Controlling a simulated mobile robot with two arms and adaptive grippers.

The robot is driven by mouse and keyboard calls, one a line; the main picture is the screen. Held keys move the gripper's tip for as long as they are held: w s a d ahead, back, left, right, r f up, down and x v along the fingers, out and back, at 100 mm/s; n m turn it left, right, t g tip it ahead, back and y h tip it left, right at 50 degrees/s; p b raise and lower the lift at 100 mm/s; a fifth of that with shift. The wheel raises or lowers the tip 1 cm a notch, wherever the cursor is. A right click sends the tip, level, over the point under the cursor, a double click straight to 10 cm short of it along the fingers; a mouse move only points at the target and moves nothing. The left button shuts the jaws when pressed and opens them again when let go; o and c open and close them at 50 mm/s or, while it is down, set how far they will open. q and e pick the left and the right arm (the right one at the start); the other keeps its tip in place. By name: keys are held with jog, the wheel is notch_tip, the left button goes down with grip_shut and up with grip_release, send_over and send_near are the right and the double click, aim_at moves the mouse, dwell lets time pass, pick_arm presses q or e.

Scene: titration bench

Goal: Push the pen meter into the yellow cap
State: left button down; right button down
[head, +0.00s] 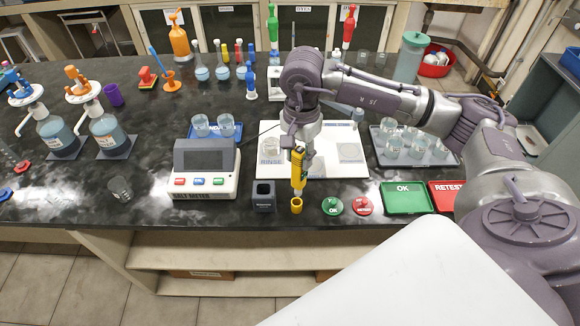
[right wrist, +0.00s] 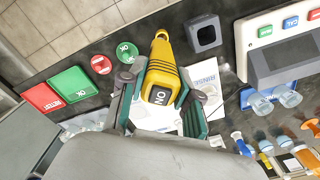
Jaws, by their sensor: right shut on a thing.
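The yellow pen meter (head: 298,168) is held upright in my right gripper (head: 299,153), above the bench near its front edge. In the right wrist view the pen meter (right wrist: 162,75) sits between the two fingers of the right gripper (right wrist: 160,95), its dark ON end toward the camera. The yellow cap (head: 296,205) stands on the bench right below the pen's lower end. In the head view the tip is close over the cap; I cannot tell whether it touches. In the right wrist view the cap is not clearly told apart from the pen. My left gripper is not in view.
A dark square holder (head: 263,196) stands just left of the cap. The salt meter (head: 205,170) is further left. Green OK (head: 332,206) and red (head: 363,205) buttons lie to the right, then the OK tray (head: 407,198). A white mat (head: 335,135) lies behind.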

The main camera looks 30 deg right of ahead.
jog(key=shift+w+f+m, duration=0.15)
jog(key=shift+w+m, duration=0.05)
jog(key=shift+m, duration=0.1)
jog(key=shift+w+d+f, duration=0.2)
jog(key=shift+d+f, duration=0.05)
jog(key=shift+f, duration=0.4)
jog(key=shift+f+b, duration=0.35)
jog(key=shift+f, duration=0.35)
jog(key=shift+f+b, duration=0.25)
jog(key=shift+b, duration=0.05)
jog(key=shift+a+f, duration=0.1)
jog(key=shift+f, duration=0.35)
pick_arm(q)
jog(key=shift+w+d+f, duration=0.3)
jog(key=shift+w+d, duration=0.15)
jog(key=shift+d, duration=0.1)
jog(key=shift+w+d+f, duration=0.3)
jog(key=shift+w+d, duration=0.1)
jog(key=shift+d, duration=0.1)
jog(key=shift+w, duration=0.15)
